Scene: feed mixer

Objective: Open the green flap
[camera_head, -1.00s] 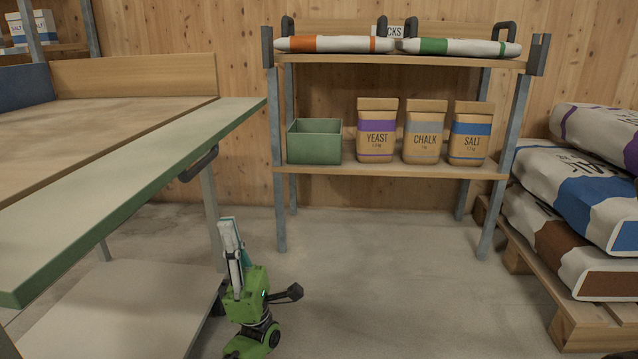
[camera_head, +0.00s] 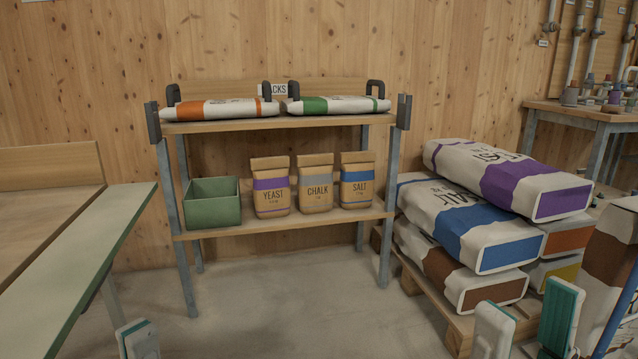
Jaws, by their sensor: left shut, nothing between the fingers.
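I cannot make out a green flap for certain in this view. A long board with a green edge (camera_head: 118,222) runs along the left side, with a pale top. My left gripper (camera_head: 138,338) shows only its fingertips at the bottom left, shut and empty, right of the board and apart from it in the picture. My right gripper (camera_head: 527,325) shows at the bottom right, its two teal-padded fingers apart, with nothing seen between them. The rest of both grippers is below the frame.
A metal-legged shelf (camera_head: 280,225) holds a green bin (camera_head: 212,203), paper bags (camera_head: 315,185) and flat sacks. Big sacks (camera_head: 480,225) lie piled on a wooden pallet (camera_head: 462,332) to the right. A bench with pipes (camera_head: 590,110) stands behind. Floor before the shelf is bare.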

